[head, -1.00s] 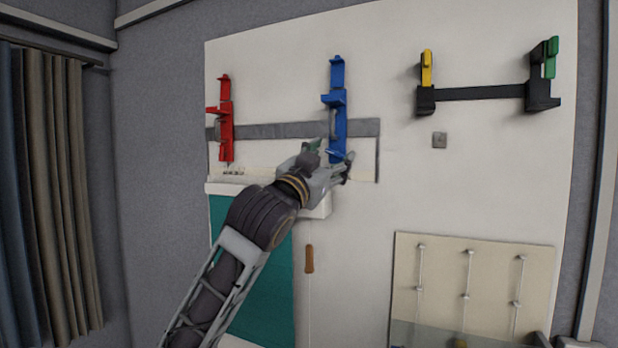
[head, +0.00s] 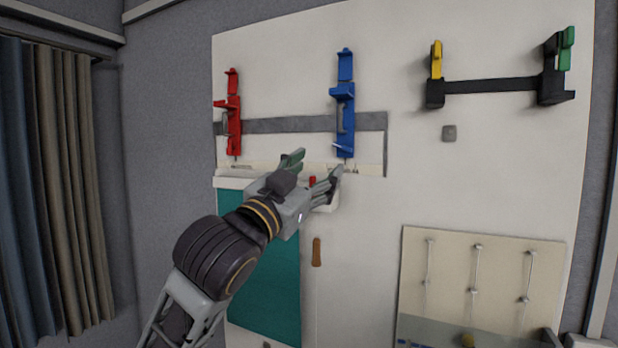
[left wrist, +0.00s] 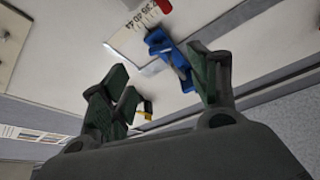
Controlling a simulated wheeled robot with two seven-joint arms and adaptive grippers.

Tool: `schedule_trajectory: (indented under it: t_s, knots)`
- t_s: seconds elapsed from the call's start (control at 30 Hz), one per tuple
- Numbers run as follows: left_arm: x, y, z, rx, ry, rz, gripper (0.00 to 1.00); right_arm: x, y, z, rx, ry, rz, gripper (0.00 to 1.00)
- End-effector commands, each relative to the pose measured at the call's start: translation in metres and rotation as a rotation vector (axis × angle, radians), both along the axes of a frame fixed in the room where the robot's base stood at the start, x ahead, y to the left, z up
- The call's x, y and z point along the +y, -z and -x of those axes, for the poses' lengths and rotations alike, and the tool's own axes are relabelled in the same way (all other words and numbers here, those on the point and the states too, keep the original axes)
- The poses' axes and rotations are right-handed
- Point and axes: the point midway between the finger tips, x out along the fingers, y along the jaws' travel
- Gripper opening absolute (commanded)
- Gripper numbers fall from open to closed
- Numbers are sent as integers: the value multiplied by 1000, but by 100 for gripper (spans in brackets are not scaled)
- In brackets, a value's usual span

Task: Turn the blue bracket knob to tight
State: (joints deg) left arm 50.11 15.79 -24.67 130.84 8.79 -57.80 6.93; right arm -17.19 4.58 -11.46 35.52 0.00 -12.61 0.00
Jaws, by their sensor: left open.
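The blue bracket (head: 345,105) is fixed upright on the white wall panel, across a grey horizontal strip. It also shows in the left wrist view (left wrist: 170,55), beyond and between my fingers. A pale strip with small marks (head: 365,168) lies at its lower end. I cannot make out the bracket's knob or its setting clearly. My left gripper (head: 314,170) is open, with green-padded fingers apart and nothing held. In the head view it is below and left of the bracket's lower end. In the left wrist view its fingers (left wrist: 165,90) are spread wide. My right gripper is not in view.
A red bracket (head: 232,115) is on the left. Yellow (head: 436,60) and green (head: 567,48) parts are on black mounts at upper right. A teal panel (head: 270,285) hangs below.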

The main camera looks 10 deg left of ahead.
Motion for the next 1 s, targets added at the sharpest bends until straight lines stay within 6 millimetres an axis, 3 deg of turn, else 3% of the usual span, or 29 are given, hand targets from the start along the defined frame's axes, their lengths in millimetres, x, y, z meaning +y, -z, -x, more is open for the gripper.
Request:
schedule_trajectory:
  t_s: [0.2, 0.6, 0.87, 1.0]
  knots:
    - [6, 5, 12, -1, 0, -1, 61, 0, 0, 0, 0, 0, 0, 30]
    - [7, 6, 14, 0, 0, 0, 59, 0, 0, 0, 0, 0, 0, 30]
    - [6, 0, 19, -23, 1, 0, 26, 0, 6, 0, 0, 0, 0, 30]
    - [2, -12, 33, -67, 17, 13, 8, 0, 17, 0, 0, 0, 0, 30]
